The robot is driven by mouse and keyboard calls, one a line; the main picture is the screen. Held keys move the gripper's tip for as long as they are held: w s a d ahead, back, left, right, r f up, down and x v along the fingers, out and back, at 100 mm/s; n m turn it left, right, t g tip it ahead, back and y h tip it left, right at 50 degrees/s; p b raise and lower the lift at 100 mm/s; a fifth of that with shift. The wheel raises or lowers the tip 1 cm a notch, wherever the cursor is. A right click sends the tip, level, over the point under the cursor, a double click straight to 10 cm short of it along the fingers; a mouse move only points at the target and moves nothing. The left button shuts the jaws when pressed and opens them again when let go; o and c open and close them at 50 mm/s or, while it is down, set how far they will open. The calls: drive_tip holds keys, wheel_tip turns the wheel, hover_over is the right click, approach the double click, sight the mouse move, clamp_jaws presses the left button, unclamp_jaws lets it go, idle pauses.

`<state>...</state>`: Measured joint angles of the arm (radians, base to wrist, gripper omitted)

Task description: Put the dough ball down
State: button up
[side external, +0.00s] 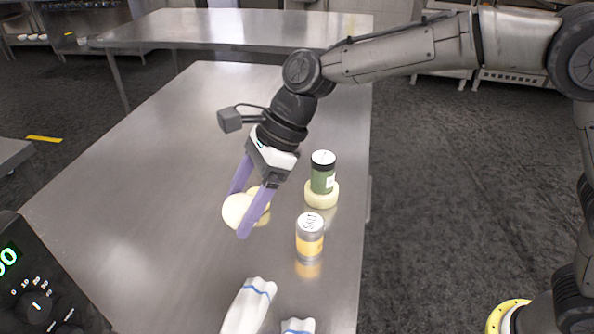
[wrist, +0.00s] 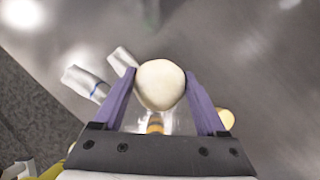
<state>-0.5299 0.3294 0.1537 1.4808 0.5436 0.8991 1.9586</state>
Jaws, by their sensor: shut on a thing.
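The dough ball (side external: 236,211) is pale cream and round. My gripper (side external: 241,213) is shut on it, with a purple finger on each side. It is held over the steel table (side external: 160,150), left of the jars; I cannot tell whether it touches the surface. In the wrist view the dough ball (wrist: 160,86) sits between the fingertips of my gripper (wrist: 160,78). A further pale patch shows behind the fingers in the side view, partly hidden; I cannot tell if it is a reflection or another thing.
A salt can (side external: 310,238) stands right of the gripper. Behind it, a green jar (side external: 323,175) stands on or behind a pale round thing (side external: 322,196). White cloths with blue stripes (side external: 249,305) lie at the front. A dialled appliance (side external: 38,290) is front left. The table's left is clear.

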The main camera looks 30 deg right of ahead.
drive_tip(key=w+d+m+t, duration=0.25)
drive_tip(key=w+d, duration=0.35)
drive_tip(key=w, duration=0.5)
drive_tip(key=m+h, duration=0.2)
drive_tip(key=m, duration=0.3)
hover_over(300, 160)
drive_tip(key=s+d, duration=0.1)
wheel_tip(300, 160, down, 5)
drive_tip(key=shift+t, duration=0.45)
drive_tip(key=f, duration=0.4)
drive_tip(key=shift+s+d+f, duration=0.1)
drive_tip(key=shift+s+d, duration=0.1)
drive_tip(key=shift+d, duration=0.1)
drive_tip(key=shift+f, duration=3.05)
drive_tip(key=shift+f, duration=0.15)
drive_tip(key=o, duration=1.4)
